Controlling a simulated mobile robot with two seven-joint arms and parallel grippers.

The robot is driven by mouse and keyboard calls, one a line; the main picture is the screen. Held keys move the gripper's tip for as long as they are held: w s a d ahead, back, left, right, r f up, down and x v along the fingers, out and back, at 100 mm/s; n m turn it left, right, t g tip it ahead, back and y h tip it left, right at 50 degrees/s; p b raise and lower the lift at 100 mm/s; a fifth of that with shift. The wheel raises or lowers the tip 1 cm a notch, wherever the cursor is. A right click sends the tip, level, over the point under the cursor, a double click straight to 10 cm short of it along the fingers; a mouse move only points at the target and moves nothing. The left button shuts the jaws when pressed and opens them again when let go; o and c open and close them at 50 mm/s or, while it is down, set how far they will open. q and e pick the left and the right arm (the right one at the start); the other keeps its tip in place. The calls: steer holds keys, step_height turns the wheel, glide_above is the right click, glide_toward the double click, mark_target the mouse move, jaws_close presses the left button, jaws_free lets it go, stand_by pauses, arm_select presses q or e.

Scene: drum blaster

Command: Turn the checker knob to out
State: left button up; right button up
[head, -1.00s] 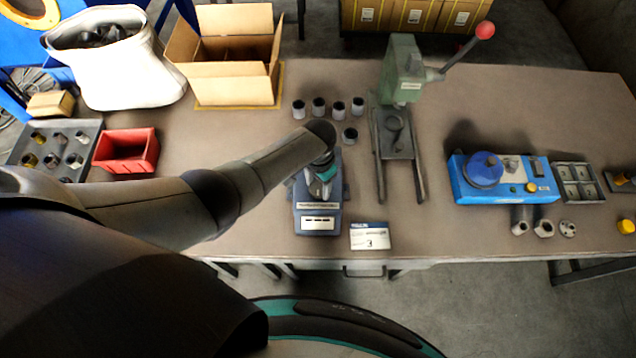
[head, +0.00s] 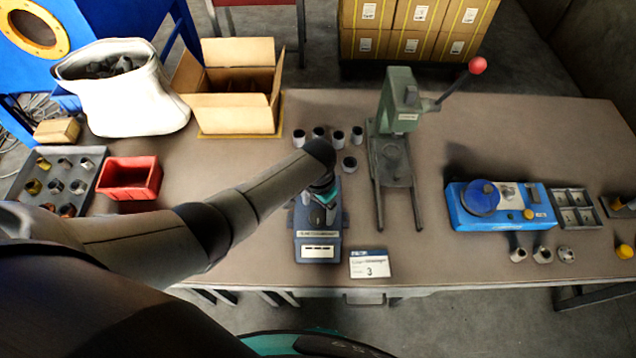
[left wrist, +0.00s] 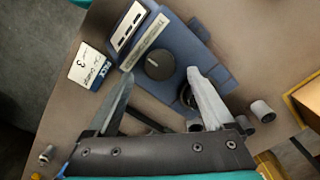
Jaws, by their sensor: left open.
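The checker (head: 318,249) is a dark blue box on the table in front of my left arm, with white labels on its near face. Its round dark knob (left wrist: 159,66) shows in the left wrist view, with a lighter pointer line across it. I cannot read which setting the line points to. My left gripper (head: 326,194) is over the checker, pointing down. In the left wrist view its two open fingers (left wrist: 160,76) stand either side of the knob, apart from it. My right gripper is not in view.
A card marked 3 (head: 369,264) lies right of the checker. Several grey cups (head: 338,137) stand behind it. A green lever press (head: 395,150) stands to the right, a blue device (head: 500,206) farther right. A red bin (head: 130,178) and open carton (head: 235,113) are left.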

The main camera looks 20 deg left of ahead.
mark_target(318, 216)
arm_select(q)
step_height(318, 216, up, 12)
steer(key=p, duration=0.2)
steer(key=shift+f, duration=0.15)
stand_by(0.5)
